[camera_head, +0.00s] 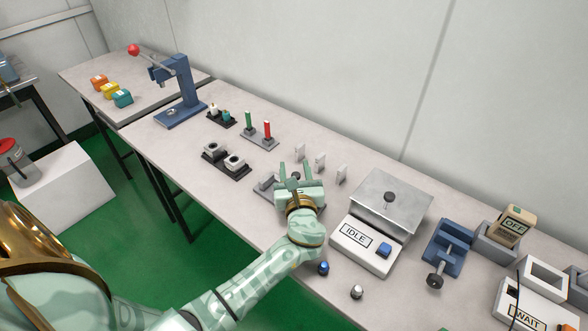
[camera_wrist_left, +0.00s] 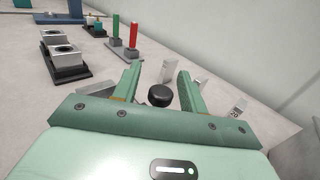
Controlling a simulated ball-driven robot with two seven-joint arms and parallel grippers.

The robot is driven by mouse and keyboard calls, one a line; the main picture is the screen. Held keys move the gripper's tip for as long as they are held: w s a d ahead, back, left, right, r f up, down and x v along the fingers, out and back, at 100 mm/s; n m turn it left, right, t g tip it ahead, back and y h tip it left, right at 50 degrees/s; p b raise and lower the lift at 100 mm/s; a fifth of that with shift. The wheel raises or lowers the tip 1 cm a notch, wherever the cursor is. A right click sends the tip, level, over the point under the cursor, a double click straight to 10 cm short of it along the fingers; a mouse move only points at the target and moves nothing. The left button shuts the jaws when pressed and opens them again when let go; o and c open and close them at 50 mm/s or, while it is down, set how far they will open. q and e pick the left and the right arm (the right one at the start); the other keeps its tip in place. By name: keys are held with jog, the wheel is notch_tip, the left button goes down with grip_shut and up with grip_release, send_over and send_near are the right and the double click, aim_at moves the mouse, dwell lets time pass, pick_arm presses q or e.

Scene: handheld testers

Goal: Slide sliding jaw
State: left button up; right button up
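My left gripper (camera_head: 292,168) reaches over a small grey fixture (camera_head: 264,187) on the long table. Its two green fingers are apart, and in the left wrist view the gripper (camera_wrist_left: 157,75) has a round black knob (camera_wrist_left: 160,95) between them. The knob also shows between the fingers in the head view (camera_head: 295,175). I cannot tell whether either finger touches it. The gripper hides most of the fixture, so I cannot make out its sliding jaw clearly. My right gripper is not in view.
Several thin upright pale plates (camera_head: 320,160) stand just behind the gripper. A black block with two round sockets (camera_head: 223,160) and a stand with green and red handles (camera_head: 258,138) are to the left. An IDLE box (camera_head: 352,240) and a blue vise (camera_head: 449,243) are to the right.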

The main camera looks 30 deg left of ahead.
pick_arm(q)
notch_tip(320, 180, up, 3)
jog(key=shift+f+p, duration=0.1)
jog(key=shift+p, duration=0.7)
jog(key=s+d+r+p, duration=0.6)
jog(key=s+r, duration=0.4)
jog(key=s, duration=0.2)
jog(key=shift+d+p, duration=0.4)
jog(key=shift+d, duration=0.05)
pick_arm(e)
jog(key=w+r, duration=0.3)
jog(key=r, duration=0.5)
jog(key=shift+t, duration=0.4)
pick_arm(q)
jog(key=shift+s, duration=0.1)
